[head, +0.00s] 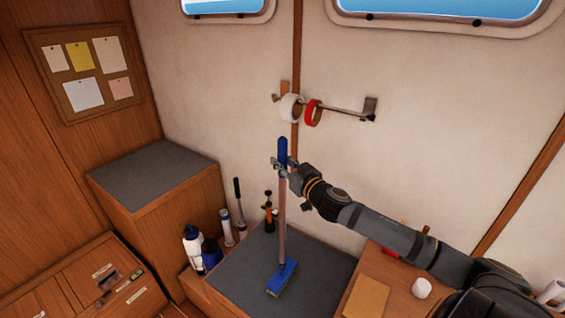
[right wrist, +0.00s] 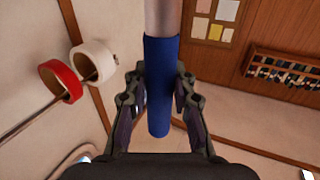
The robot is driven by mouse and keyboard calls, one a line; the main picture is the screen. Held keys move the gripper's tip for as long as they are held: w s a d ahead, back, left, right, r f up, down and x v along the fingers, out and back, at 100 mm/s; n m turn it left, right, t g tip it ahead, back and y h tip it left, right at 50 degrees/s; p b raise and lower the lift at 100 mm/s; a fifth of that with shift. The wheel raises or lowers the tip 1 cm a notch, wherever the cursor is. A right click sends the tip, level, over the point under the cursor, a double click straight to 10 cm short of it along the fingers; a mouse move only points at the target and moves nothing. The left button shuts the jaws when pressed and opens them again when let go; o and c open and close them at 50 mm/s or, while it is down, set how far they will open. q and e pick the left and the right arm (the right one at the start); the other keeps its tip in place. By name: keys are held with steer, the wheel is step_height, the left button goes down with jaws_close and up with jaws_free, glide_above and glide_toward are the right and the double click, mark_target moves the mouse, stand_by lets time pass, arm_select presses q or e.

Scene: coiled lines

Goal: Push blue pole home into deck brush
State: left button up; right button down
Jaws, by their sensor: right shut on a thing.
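The pole has a pale metallic shaft (head: 282,215) and a blue grip (head: 283,148) at its top. It stands close to upright over the deck brush (head: 282,279), a blue block with bristles on the dark mat. The shaft's lower end meets the brush's top; how deep it sits cannot be told. My right gripper (head: 281,165) comes in from the right and is shut on the blue grip. In the right wrist view the blue grip (right wrist: 159,110) lies between the two fingers (right wrist: 160,75). My left gripper is not in view.
The dark-topped locker (head: 240,277) under the brush has free room around it. Bottles (head: 193,245) and tubes (head: 226,227) stand in a bin behind left. A wall rail (head: 345,111) with white (head: 290,108) and red (head: 313,113) tape rolls is behind the pole. A white roll (head: 421,288) lies right.

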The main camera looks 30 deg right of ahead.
mark_target(285, 143)
steer(key=shift+f+b, duration=0.85)
steer(key=shift+f, duration=0.6)
stand_by(0.5)
steer(key=c, duration=1)
jaws_free()
steer(key=shift+c, duration=0.2)
step_height(285, 143, up, 10)
